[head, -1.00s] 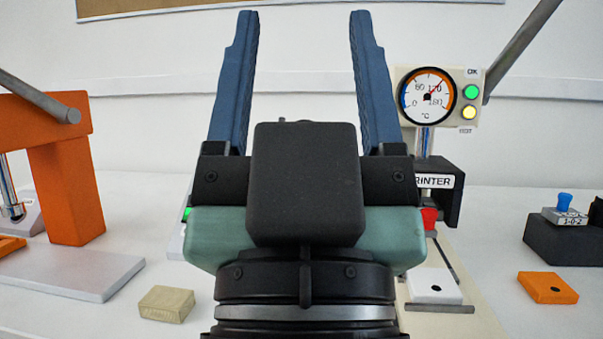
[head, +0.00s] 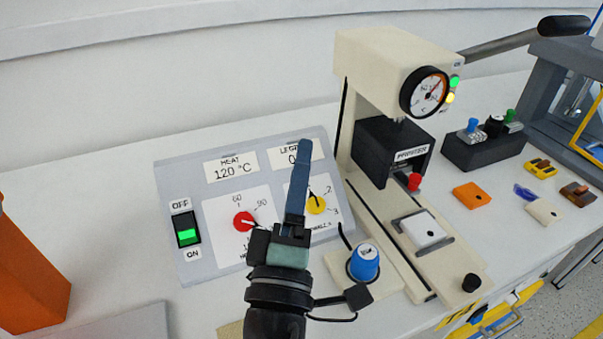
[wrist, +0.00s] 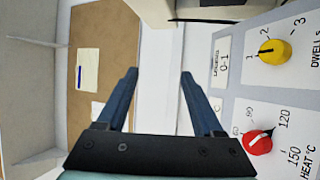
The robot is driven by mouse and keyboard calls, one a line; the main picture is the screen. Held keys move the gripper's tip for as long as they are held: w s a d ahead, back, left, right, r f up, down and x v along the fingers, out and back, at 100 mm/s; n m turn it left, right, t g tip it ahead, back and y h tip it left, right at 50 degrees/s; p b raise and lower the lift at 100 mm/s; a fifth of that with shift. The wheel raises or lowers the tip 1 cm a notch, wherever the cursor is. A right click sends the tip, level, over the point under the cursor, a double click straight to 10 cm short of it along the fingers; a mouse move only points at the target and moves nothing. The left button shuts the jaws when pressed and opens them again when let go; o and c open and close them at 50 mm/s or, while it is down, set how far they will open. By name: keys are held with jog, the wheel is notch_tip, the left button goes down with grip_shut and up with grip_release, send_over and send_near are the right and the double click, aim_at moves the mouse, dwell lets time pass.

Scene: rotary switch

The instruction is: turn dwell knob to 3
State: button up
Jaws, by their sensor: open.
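The yellow dwell knob (head: 317,204) sits on the right part of a grey control panel (head: 190,262). It also shows at upper right in the wrist view (wrist: 272,51), with marks 1, 2 and 3 around it. Its dark pointer appears to face the 1. My gripper (head: 304,146) is seen edge-on in the head view, in front of the panel, its blue finger overlapping the dwell dial's left side. In the wrist view my gripper (wrist: 159,73) is open and empty, with the knob to the right of both fingers, apart from them.
A red heat knob (head: 244,221) is beside the dwell dial, and a green-lit switch (head: 187,231) is at the panel's left. A blue knob (head: 364,262) and a cream press (head: 387,70) stand at right. An orange stand (head: 28,270) is at left.

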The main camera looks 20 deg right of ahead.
notch_tip(320, 180, down, 5)
jog(key=s+n+g+y+p, duration=0.1)
jog(key=s+n+p, duration=0.2)
jog(key=n+p, duration=0.3)
jog(key=n+g+y+p, duration=0.2)
jog(key=n+p, duration=0.1)
jog(key=n, duration=0.7)
send_near(317, 208)
jog(key=v, duration=0.4)
jog(key=shift+s+f, duration=0.1)
jog(key=shift+s, duration=0.1)
jog(key=shift+f, duration=0.2)
jog(key=x, duration=0.4)
jog(key=p+x, duration=0.1)
jog(key=x, duration=0.7)
jog(key=shift+w+d+r, duration=0.1)
jog(key=shift+w+r, duration=0.1)
jog(key=shift+w, duration=0.2)
grip_shut()
